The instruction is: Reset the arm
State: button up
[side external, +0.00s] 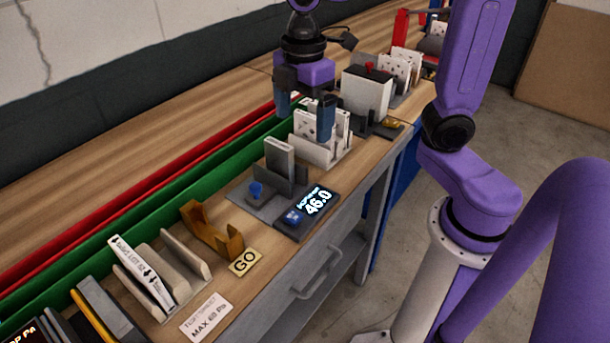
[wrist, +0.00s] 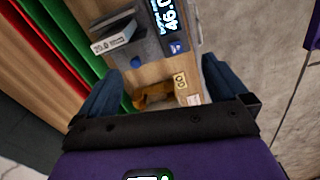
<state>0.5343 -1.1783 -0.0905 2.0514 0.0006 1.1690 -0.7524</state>
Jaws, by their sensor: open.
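My gripper (side external: 305,112) hangs from my purple arm above the bench, in front of or over a rack of white filters (side external: 335,130); the side view does not settle which. Its two blue fingers are apart, and I see nothing held between them. In the wrist view the fingers of my gripper (wrist: 158,85) are also spread, one on each side. A boxed filter (side external: 280,160) stands upright in a grey test stand (side external: 240,190). It also shows in the wrist view as a pale boxed filter (wrist: 115,37), apart from the fingers.
A lit display (side external: 315,202) reads 46.0. An orange-brown holder (side external: 212,230) stands by a GO label (side external: 245,262). Green (side external: 150,210) and red (side external: 120,215) rails run behind. The wooden bench behind them is clear.

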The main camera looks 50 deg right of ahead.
jog(key=s+d+f+m, duration=0.1)
jog(key=s+f, duration=0.2)
jog(key=s, duration=0.5)
jog(key=s+d+f+m, duration=0.2)
jog(key=s+f, duration=0.1)
jog(key=s, duration=0.5)
jog(key=shift+d+f, duration=0.3)
jog(key=shift+m, duration=0.3)
